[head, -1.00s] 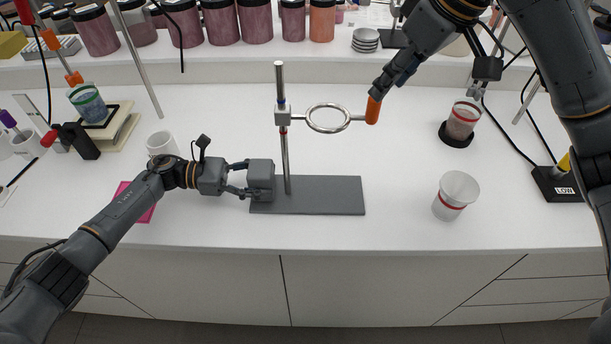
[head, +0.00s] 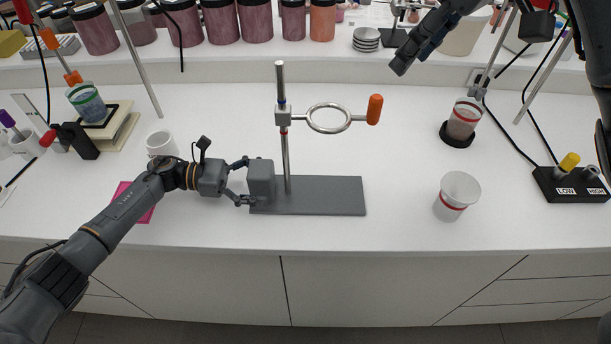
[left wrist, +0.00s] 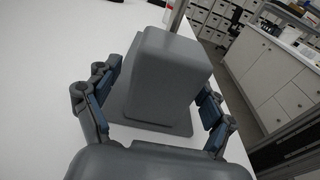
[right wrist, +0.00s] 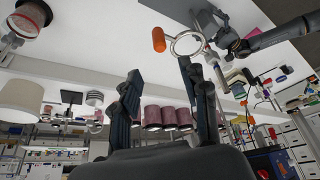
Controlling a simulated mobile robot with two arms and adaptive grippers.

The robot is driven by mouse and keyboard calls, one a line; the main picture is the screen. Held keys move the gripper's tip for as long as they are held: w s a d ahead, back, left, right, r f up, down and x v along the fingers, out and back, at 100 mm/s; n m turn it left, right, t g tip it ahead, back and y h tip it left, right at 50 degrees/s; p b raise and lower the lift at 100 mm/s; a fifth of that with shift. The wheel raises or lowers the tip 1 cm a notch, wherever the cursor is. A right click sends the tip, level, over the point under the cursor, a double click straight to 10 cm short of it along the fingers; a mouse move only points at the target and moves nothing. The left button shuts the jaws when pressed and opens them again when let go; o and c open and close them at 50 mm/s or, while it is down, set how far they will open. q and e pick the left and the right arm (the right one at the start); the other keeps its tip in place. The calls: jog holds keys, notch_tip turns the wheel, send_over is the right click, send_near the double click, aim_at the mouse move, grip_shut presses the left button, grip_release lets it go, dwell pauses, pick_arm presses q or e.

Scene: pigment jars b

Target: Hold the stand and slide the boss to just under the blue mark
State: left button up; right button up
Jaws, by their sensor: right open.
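The stand has a grey base plate (head: 325,197), a grey block (head: 261,178) at its left end and an upright rod (head: 280,78). The boss (head: 283,117) sits on the rod, with a ring (head: 329,118) and orange handle (head: 375,109) to its right. A dark blue mark (head: 282,101) is close above the boss; a red mark shows below it. My left gripper (head: 243,181) has its fingers either side of the block, apparently spread clear of it; the left wrist view shows the block (left wrist: 165,75) between them. My right gripper (head: 400,66) is open, empty and away from the handle (right wrist: 158,40).
A white cup with a red band (head: 457,192) stands right of the stand, a filled cup (head: 463,119) behind it. A white mug (head: 162,144) and pink sheet (head: 134,203) are near my left arm. A switch box (head: 570,183) is at far right. The front middle is clear.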

pick_arm(q)
jog(key=shift+r, duration=0.15)
jog(key=shift+a, duration=0.2)
jog(key=a, duration=0.7)
jog(key=a+r, duration=0.1)
jog(key=a, duration=0.3)
jog(key=shift+a, duration=0.3)
